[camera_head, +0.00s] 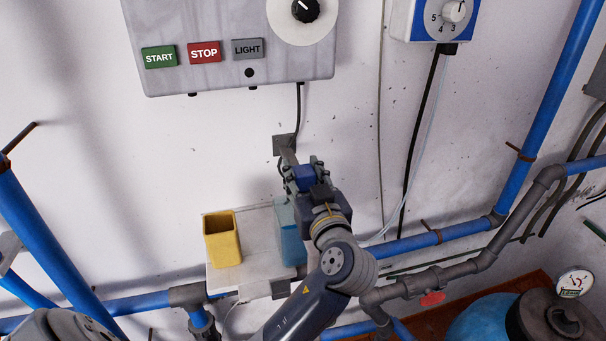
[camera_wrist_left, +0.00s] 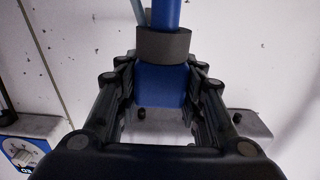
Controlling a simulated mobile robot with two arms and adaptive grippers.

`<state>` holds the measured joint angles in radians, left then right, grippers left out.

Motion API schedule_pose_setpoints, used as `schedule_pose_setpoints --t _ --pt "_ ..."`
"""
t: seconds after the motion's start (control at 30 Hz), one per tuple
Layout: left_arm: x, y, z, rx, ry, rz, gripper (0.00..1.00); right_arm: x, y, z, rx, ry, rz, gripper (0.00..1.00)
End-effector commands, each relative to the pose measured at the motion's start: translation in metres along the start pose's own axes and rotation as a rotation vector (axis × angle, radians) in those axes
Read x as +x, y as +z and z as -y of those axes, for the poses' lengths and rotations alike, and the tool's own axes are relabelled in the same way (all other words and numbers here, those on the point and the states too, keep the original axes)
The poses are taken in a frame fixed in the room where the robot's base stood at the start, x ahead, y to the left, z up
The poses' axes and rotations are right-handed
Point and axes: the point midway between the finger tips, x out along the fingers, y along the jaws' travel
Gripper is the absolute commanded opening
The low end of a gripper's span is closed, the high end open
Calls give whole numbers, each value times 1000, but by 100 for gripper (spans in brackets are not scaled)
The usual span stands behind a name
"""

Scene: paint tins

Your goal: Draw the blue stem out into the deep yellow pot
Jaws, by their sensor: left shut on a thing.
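The deep yellow pot (camera_head: 237,248) stands on the left of a small white shelf, open at the top. A pale blue pot (camera_head: 290,246) stands on its right, partly hidden by my left arm. My left gripper (camera_head: 304,174) is above and a little right of the pale blue pot. It is shut on the blue stem (camera_head: 304,172). In the left wrist view, the blue stem (camera_wrist_left: 162,85) shows a wide blue part between the fingers, a dark band and a thinner blue shaft. Whether its far end is inside the pale blue pot is hidden. My right gripper is not in view.
The white shelf (camera_head: 240,280) has bare room between the pots. A control panel (camera_head: 240,80) with buttons hangs above. A dial box (camera_head: 430,20) is at the upper right. Blue pipes (camera_head: 390,246) run along the wall beside and below the shelf.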

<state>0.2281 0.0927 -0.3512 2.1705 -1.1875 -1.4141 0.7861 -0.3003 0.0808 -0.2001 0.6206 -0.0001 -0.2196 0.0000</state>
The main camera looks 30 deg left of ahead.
Motion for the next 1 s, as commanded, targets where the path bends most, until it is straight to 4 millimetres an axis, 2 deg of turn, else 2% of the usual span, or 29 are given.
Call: schedule_pose_setpoints --t 0.07,1.0 --pt "0 0 0 0 1 0 7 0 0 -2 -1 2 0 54" --pt "0 -35 0 -2 1 -1 7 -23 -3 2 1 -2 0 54"
